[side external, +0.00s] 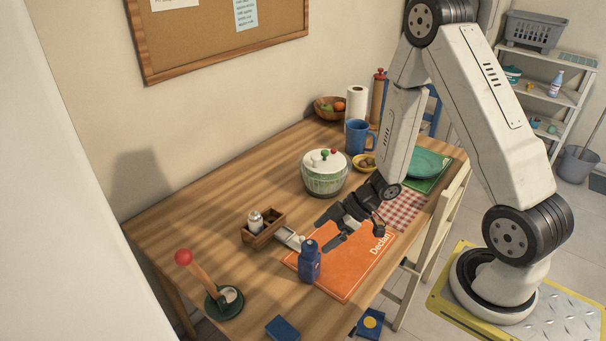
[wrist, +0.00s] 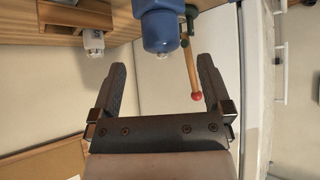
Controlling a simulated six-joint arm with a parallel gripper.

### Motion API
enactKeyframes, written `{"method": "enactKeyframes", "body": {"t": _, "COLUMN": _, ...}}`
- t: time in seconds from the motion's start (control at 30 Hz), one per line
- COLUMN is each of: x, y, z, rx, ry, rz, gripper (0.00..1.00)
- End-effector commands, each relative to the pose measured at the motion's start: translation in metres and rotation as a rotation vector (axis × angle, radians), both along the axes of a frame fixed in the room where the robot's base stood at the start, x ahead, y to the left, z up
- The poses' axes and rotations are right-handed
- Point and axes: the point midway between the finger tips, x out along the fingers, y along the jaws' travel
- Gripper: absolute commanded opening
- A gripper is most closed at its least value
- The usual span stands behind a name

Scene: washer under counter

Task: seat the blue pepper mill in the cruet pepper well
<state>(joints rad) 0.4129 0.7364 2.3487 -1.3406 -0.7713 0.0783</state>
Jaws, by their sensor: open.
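The blue pepper mill (side external: 309,264) stands upright at the left edge of the orange mat. In the wrist view the mill (wrist: 158,22) is at the top centre, beyond and between the fingertips. The wooden cruet (side external: 265,232) stands on the table behind and left of the mill. A white shaker with a grey top (side external: 255,221) sits in its left well; the other well looks dark and empty. The shaker also shows in the wrist view (wrist: 92,42). My gripper (side external: 326,233) is open and empty over the mat, just right of the mill and apart from it.
A red-knobbed lever on a green base (side external: 216,303) stands front left. A white-lidded green pot (side external: 324,176) stands behind the gripper. Blue boxes (side external: 282,328) are near the front.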

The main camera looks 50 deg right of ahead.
Motion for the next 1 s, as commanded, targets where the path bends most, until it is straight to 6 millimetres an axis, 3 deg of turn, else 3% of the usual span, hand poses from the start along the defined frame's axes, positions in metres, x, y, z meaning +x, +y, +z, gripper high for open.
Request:
{"method": "enactKeyframes", "body": {"t": 0.27, "x": 0.002, "y": 0.002, "z": -0.003, "rx": 0.000, "ry": 0.001, "rz": 0.001, "gripper": 1.00}}
{"method": "enactKeyframes", "body": {"t": 0.73, "x": 0.020, "y": 0.027, "z": -0.031, "rx": -0.001, "ry": 0.001, "rz": 0.001, "gripper": 1.00}}
{"method": "enactKeyframes", "body": {"t": 1.0, "x": 0.024, "y": 0.031, "z": -0.037, "rx": -0.002, "ry": -0.001, "rz": -0.002, "gripper": 1.00}}
